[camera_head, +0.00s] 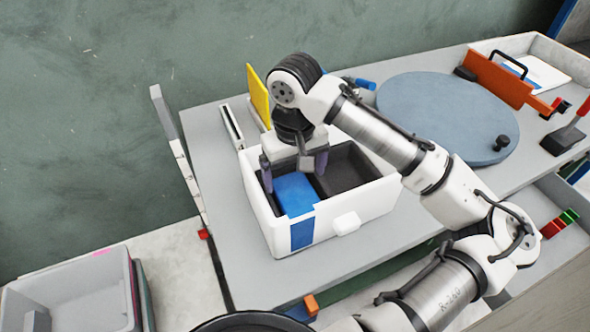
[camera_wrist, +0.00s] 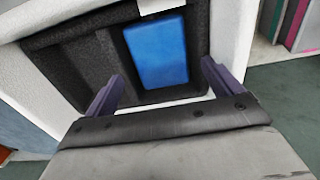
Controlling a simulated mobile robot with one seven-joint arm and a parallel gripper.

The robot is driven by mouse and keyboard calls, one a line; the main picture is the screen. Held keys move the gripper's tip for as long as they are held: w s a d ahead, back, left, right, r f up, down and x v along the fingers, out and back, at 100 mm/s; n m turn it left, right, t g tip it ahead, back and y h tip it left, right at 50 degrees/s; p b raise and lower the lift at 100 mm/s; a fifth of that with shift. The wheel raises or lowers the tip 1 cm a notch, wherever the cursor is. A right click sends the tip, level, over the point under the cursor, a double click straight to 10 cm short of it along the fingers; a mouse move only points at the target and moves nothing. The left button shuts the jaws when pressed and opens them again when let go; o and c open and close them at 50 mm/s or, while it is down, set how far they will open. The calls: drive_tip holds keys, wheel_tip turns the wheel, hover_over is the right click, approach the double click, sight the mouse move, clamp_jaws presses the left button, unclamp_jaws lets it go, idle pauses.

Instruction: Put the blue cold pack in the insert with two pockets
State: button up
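The blue cold pack (camera_head: 295,193) lies flat inside a white box (camera_head: 375,203) on the grey table. In the wrist view the pack (camera_wrist: 157,52) sits in one pocket of a dark foam insert (camera_wrist: 92,66). The insert's other pocket shows beside it as a dark, empty recess, also seen in the head view (camera_head: 345,172). My gripper (camera_head: 294,167) is over the box, pointing down above the pack's far end. Its fingers (camera_wrist: 164,88) are spread wider than the pack, with nothing held between them.
A round blue-grey turntable (camera_head: 448,117) is right of the box, with an orange plate (camera_head: 497,80) behind. A yellow panel (camera_head: 258,96) stands behind the box. A grey bin (camera_head: 75,298) is at lower left.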

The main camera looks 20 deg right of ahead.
drive_tip(key=shift+o, duration=0.7)
drive_tip(key=shift+r, duration=0.1)
wheel_tip(320, 180, up, 14)
drive_tip(key=shift+f+b, duration=0.2)
drive_tip(key=shift+b, duration=0.1)
